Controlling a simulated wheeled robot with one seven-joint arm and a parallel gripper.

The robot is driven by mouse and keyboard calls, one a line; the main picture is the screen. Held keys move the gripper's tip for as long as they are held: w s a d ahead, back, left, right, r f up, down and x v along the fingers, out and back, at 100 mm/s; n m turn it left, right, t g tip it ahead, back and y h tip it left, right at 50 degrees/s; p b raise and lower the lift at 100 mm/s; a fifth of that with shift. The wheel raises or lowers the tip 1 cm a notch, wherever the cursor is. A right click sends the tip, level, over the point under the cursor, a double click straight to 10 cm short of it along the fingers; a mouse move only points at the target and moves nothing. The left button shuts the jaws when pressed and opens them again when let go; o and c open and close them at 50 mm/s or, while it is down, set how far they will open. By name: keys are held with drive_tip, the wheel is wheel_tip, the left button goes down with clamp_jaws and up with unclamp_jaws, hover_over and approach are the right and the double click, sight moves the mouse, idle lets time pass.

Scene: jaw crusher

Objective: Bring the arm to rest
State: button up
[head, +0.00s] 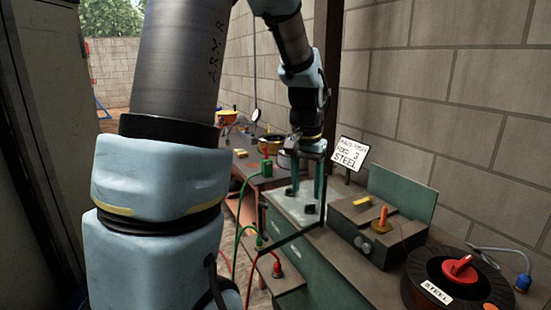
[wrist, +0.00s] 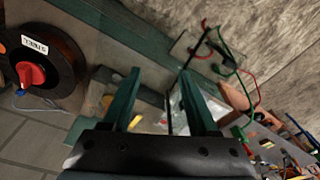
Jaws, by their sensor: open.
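My gripper (head: 308,190) is in the middle of the head view, pointing down over a pale plate (head: 290,208) on the green cabinet. Its two green fingers stand apart with nothing held between them. In the wrist view my gripper (wrist: 158,95) is also open and empty, with the cabinet edge and floor beyond the fingers. My arm reaches forward from the upper left and bends down to the gripper. Whether the fingertips touch the plate cannot be told.
A grey box with an orange knob (head: 380,220) stands right of my gripper, with a STEEL sign (head: 347,152) behind. A reel labelled STEEL (head: 436,292) lies at lower right. A block wall (head: 440,100) stands behind.

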drive_tip(key=s+a+f+n+t, duration=0.1)
drive_tip(key=s+a+f+n, duration=0.2)
drive_tip(key=a, duration=0.4)
drive_tip(key=s+a+f+n, duration=0.2)
drive_tip(key=s+a+n, duration=0.1)
drive_tip(key=s+a, duration=0.4)
wheel_tip(320, 180, down, 10)
drive_tip(key=b, duration=0.9)
drive_tip(key=shift+s+r+g+b, duration=0.2)
drive_tip(key=shift+g+b, duration=0.1)
drive_tip(key=shift+b, duration=0.1)
